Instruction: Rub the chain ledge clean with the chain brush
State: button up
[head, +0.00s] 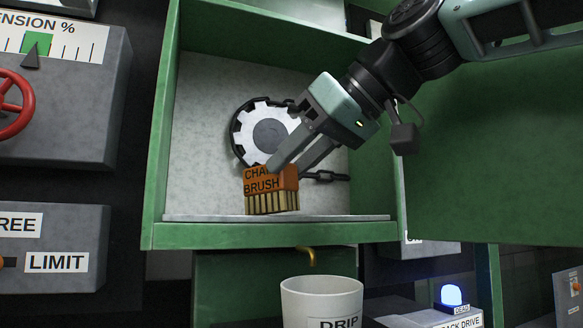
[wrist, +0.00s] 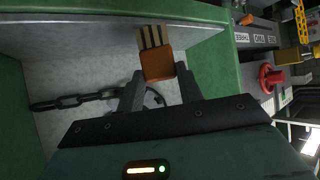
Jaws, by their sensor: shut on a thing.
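The chain brush (head: 270,188) is an orange block with pale bristles pointing down, lettered "CHAIN BRUSH". My gripper (head: 285,170) is shut on its orange top, and my gripper's fingers also show around it in the wrist view (wrist: 158,88). The brush (wrist: 156,60) is upright in the head view. The chain ledge (head: 340,217) is the pale grey floor of the open green box. The bristle tips are at or just above the ledge; I cannot tell if they touch. Part of the ledge is hidden behind the brush.
A toothed wheel (head: 268,132) and a dark chain (head: 325,176) are behind the brush. Green box walls (head: 158,150) stand at both sides, with a front lip below. A white drip cup (head: 322,300) is under the box. The ledge is bare on either side of the brush.

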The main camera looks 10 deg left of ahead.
jog(key=shift+w+d, duration=0.55)
jog(key=shift+d, duration=0.15)
jog(key=shift+w+a+r+p, duration=0.1)
jog(key=shift+w+a+p, duration=0.4)
jog(key=shift+w, duration=0.35)
jog(key=shift+w+a+p, duration=0.4)
jog(key=shift+w+a, duration=0.15)
jog(key=shift+w, duration=0.25)
jog(key=shift+w+d+f+b, duration=0.2)
jog(key=shift+w+d+b, duration=0.25)
jog(key=shift+d, duration=0.3)
jog(key=shift+s+d+f+b, duration=0.1)
jog(key=shift+s+d+b, duration=0.25)
jog(key=shift+s, duration=0.2)
jog(key=shift+s+d+b, duration=0.25)
jog(key=shift+s+b, duration=0.2)
jog(key=shift+s, duration=0.05)
jog(key=shift+w+d+r, duration=0.35)
jog(key=shift+w+d, duration=0.1)
jog(key=shift+d, duration=0.25)
jog(key=shift+w+a+p, duration=0.35)
jog(key=shift+w, duration=0.2)
jog(key=shift+w+a+p, duration=0.3)
jog(key=shift+w, duration=0.2)
